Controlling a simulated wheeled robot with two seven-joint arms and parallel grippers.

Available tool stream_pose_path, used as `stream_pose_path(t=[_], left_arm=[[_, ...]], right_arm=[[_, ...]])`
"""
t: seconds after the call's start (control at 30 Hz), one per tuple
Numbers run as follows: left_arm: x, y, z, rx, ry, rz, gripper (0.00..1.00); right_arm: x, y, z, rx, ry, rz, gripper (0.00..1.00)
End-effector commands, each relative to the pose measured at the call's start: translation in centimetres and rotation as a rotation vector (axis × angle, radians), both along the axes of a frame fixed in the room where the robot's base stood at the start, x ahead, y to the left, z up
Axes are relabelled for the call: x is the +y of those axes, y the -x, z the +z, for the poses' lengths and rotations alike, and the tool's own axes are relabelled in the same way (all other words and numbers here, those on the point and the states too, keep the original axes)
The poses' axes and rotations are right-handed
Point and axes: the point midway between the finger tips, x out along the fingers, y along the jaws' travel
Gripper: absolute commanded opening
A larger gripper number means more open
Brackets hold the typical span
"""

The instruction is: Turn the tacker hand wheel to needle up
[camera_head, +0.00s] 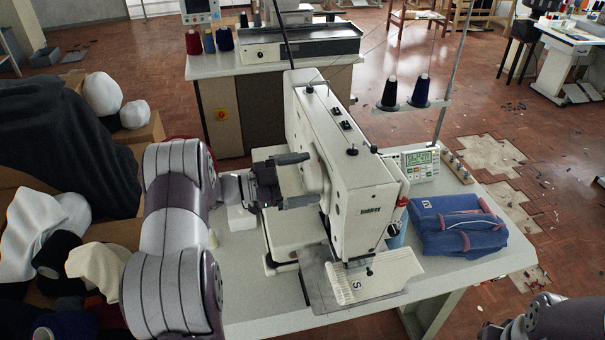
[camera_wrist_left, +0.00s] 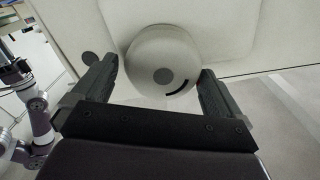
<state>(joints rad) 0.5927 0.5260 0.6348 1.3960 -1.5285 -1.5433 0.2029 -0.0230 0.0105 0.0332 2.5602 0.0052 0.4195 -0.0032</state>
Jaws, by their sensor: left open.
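The white tacker (camera_head: 345,165) stands on the grey table, its hand wheel (camera_head: 313,172) on its left side, facing my left arm. In the left wrist view the hand wheel (camera_wrist_left: 158,55) is a round cream knob with a grey centre and a short black arc mark at the lower right of its face. My left gripper (camera_head: 308,180) is open, one finger on either side of the wheel. In the wrist view the open fingers of the left gripper (camera_wrist_left: 160,75) flank the wheel; I cannot tell whether they touch it.
A control panel (camera_head: 420,164) and folded blue garments (camera_head: 457,224) lie right of the tacker. Two dark thread cones (camera_head: 405,92) stand behind it. Boxes with dark and white cloth (camera_head: 95,265) crowd the left. The front right of the table (camera_head: 440,275) is clear.

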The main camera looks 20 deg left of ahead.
Motion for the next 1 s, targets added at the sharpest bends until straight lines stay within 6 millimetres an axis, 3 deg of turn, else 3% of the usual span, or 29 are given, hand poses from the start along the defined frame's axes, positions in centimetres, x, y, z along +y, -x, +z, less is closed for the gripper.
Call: stream_pose_path(t=[0.23,0.37,0.67,1.0], left_arm=[[-0.1,-0.1,-0.1,0.0,0.0,0.001,0.97],[-0.1,-0.1,-0.1,0.0,0.0,0.001,0.55],[0.0,0.0,-0.2,-0.021,-0.015,0.0,0.56],[-0.1,0.0,-0.7,-0.185,-0.138,0.0,0.56]], right_arm=[[0.0,0.0,0.0,0.0,0.0,0.0,0.43],[0.0,0.0,0.0,0.0,0.0,0.0,0.43],[0.0,0.0,-0.6,0.0,0.0,0.0,0.43],[0.0,0.0,-4.3,0.0,0.0,0.0,0.43]])
